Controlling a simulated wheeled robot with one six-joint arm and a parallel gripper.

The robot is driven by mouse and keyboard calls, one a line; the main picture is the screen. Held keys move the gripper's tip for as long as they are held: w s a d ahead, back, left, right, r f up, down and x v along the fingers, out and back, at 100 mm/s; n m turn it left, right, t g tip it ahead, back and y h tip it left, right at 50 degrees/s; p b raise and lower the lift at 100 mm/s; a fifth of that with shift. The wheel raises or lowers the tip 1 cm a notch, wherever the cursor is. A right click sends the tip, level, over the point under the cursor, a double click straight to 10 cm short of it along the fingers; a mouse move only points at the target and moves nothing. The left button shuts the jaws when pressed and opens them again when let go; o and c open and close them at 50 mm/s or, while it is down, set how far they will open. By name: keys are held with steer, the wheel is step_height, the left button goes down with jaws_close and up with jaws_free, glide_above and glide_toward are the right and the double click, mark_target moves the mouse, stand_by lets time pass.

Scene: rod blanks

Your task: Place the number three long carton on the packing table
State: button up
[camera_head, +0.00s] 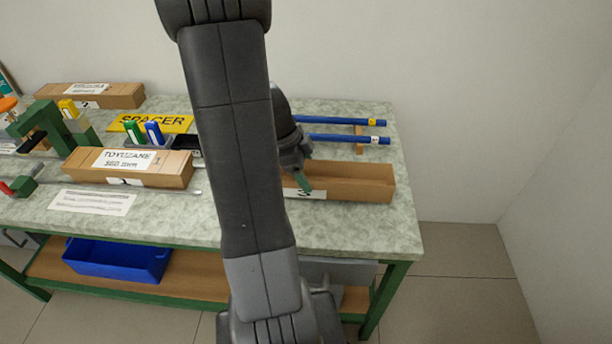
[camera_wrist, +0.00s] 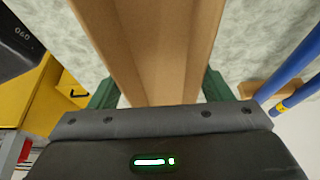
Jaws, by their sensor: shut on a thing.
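The number three long carton (camera_head: 358,183) is an open, brown cardboard box at the right part of the packing table (camera_head: 405,225). Its white label with a 3 shows partly beside my gripper (camera_head: 303,180). My gripper's green fingers straddle the carton and are shut on its side walls. In the wrist view the carton (camera_wrist: 150,45) runs lengthwise between the two fingers (camera_wrist: 160,92), and its inside looks empty. The carton appears to be at the tabletop; I cannot tell whether it touches it. My arm hides its left end in the head view.
Blue rods (camera_head: 345,121) lie on a wooden rest behind the carton. Two more cartons, one at front left (camera_head: 165,168) and one at back left (camera_head: 120,94), a yellow SPACER sign (camera_head: 165,123) and a green fixture (camera_head: 60,125) stand left. A blue bin (camera_head: 115,262) sits on the lower shelf.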

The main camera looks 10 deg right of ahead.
steer(key=shift+f, duration=1)
steer(key=shift+f, duration=0.15)
steer(key=o, duration=1)
steer(key=v, duration=1.2)
steer(key=shift+w+p, duration=0.1)
steer(key=shift+p, duration=0.2)
